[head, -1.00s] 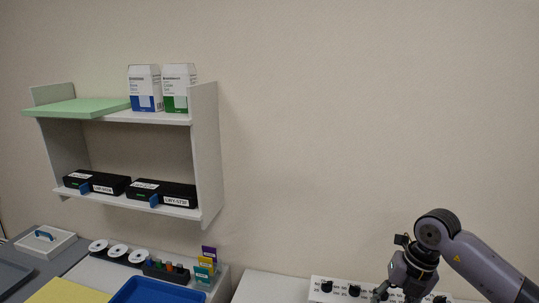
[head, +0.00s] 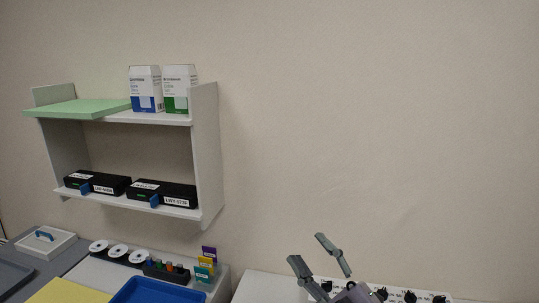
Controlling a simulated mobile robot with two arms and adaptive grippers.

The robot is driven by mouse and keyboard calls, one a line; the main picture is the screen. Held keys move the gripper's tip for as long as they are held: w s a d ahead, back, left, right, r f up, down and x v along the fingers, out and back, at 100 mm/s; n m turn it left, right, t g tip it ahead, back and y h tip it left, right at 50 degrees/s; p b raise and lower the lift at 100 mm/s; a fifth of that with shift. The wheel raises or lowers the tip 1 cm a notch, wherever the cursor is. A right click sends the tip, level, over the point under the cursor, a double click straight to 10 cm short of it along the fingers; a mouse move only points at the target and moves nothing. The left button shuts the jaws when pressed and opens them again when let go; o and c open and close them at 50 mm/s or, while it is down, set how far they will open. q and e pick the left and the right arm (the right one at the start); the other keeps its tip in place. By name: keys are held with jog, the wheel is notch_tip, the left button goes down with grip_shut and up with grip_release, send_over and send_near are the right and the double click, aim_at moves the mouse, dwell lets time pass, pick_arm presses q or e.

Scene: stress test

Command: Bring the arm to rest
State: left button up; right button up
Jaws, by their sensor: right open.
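My right gripper (head: 315,256) shows at the bottom, right of centre. Its two grey fingers point up and to the left, apart from each other, with nothing between them. Part of its wrist (head: 357,293) shows at the lower edge, and the rest of the arm is below the picture. The gripper is in front of a white panel with black knobs (head: 410,297) and hides part of it. My left gripper is not in the head view.
A wall shelf (head: 206,150) holds white boxes (head: 145,88), a green board (head: 80,108) and black boxes (head: 162,192). Below stand a blue tray (head: 150,291), white discs (head: 118,250) and coloured cards (head: 207,262). The wall above the gripper is bare.

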jog(key=s+d+f+m+g+h, duration=0.35)
jog(key=d+f+m+h, duration=0.35)
jog(key=f, duration=0.3)
jog(key=s+d+f+m+g+h, duration=0.35)
jog(key=d+f+m+h, duration=0.35)
jog(key=f, duration=0.4)
jog(key=s+a+f+m+g+y, duration=0.1)
jog(key=s+f+g, duration=0.35)
jog(key=s, duration=0.55)
jog(key=s+a+f+m+g+y, duration=0.1)
jog(key=s+f+g, duration=0.4)
jog(key=s, duration=0.5)
notch_tip(320, 180, down, 29)
jog(key=s+b, duration=0.1)
jog(key=s, duration=0.1)
jog(key=s+d+f+g, duration=0.1)
jog(key=s+d+f, duration=0.2)
jog(key=s+f, duration=1.3)
jog(key=shift+n+h+b, duration=0.3)
jog(key=shift+n+b, duration=0.1)
